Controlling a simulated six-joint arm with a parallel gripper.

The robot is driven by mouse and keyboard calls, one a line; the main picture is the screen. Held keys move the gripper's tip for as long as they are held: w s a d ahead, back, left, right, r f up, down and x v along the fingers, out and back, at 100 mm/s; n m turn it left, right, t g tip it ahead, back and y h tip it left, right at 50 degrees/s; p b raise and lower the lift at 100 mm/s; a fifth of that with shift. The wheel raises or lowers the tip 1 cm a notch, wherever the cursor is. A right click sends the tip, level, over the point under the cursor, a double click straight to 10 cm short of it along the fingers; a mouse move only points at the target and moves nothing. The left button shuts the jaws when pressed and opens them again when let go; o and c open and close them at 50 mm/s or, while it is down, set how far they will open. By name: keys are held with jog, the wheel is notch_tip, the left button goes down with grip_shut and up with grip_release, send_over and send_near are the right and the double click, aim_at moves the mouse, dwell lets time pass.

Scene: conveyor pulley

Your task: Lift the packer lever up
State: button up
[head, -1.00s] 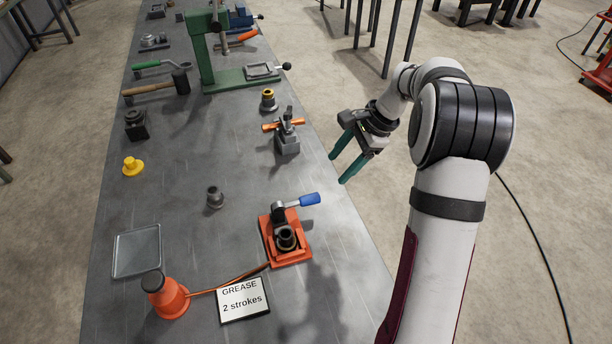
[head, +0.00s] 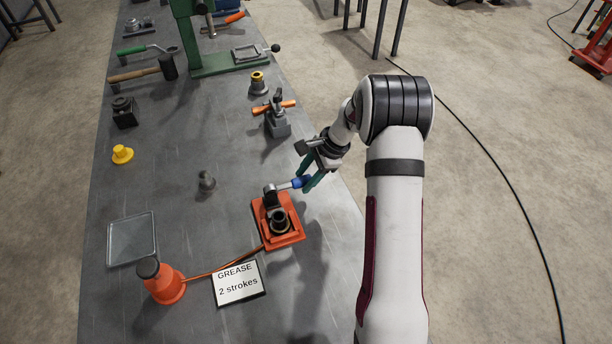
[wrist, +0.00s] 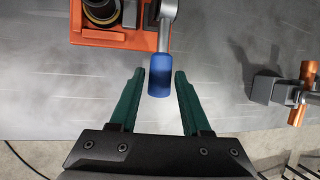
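The packer (head: 281,228) is an orange base with a dark cup, a grey arm and a blue-handled lever (head: 299,182), which points to the right in the head view. My gripper (head: 311,182) is at the blue handle. In the wrist view, the blue handle (wrist: 160,76) lies between the two green fingertips of my open gripper (wrist: 160,80), with a gap on each side. Whether the handle is at the same depth as the fingertips I cannot tell. The orange packer base (wrist: 120,38) also shows at the top of the wrist view.
A GREASE 2 strokes sign (head: 239,283) and an orange grease pot (head: 163,282) stand in front of the packer. A vise-like fixture with an orange bar (head: 276,118) stands behind it. A grey peg (head: 206,182) is to the left. The bench's right edge runs below my arm.

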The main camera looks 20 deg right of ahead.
grip_shut()
dwell(1.1)
